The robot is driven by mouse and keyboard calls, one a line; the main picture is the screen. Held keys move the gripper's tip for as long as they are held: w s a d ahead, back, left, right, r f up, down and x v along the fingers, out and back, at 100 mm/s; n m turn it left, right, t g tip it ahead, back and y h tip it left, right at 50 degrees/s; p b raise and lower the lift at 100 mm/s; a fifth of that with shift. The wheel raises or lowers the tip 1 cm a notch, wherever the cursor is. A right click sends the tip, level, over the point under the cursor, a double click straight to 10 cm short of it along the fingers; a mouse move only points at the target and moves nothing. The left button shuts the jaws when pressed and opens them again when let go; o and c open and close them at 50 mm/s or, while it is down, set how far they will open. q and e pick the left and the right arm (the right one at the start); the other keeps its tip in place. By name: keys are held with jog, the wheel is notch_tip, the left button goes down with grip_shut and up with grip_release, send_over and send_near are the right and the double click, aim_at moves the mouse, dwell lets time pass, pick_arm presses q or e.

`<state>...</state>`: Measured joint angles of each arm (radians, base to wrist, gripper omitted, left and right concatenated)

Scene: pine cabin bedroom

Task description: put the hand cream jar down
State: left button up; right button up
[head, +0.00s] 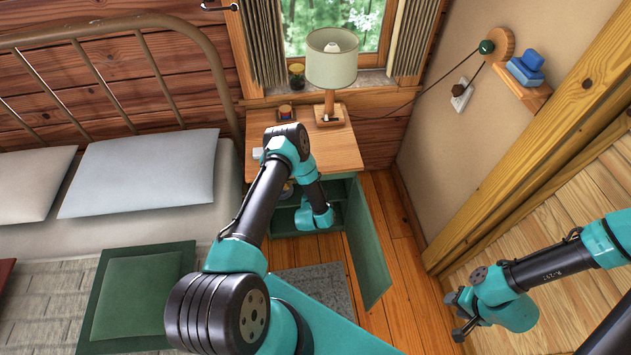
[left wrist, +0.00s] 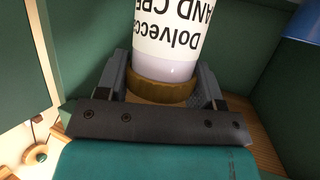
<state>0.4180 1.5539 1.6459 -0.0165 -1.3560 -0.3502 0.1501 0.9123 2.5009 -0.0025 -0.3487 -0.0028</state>
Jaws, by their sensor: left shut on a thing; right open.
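The hand cream jar (left wrist: 170,40) is white with dark lettering and a brown-gold lid (left wrist: 165,90). It fills the top middle of the left wrist view. My left gripper (left wrist: 163,92) is shut on it around the lid end, one finger on each side. In the head view my left arm reaches into the open green cabinet of the nightstand (head: 340,145), and its fingers are hidden. I cannot tell whether the jar touches the shelf. My right gripper (head: 457,316) is open and empty at the lower right, above the floor.
Green cabinet walls (left wrist: 285,75) stand close around the jar. A blue object (left wrist: 305,20) is at the wrist view's top right corner. The cabinet door (head: 366,245) stands open on the right. A lamp (head: 332,60) and small items stand on the nightstand top.

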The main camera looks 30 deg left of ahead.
pick_arm(q)
jog(key=w+a, duration=0.4)
jog(key=w, duration=0.3)
jog(key=shift+w+a+f, duration=0.35)
jog(key=shift+w+f, duration=0.05)
jog(key=shift+f, duration=0.05)
jog(key=shift+w+a+f, duration=0.1)
jog(key=shift+w+f, duration=0.1)
jog(key=shift+f, duration=0.7)
jog(key=shift+w+a+f, duration=0.1)
jog(key=shift+w+f, duration=0.05)
jog(key=shift+f, duration=0.7)
jog(key=shift+f, duration=0.1)
jog(key=o, duration=1.2)
jog(key=shift+c, duration=0.2)
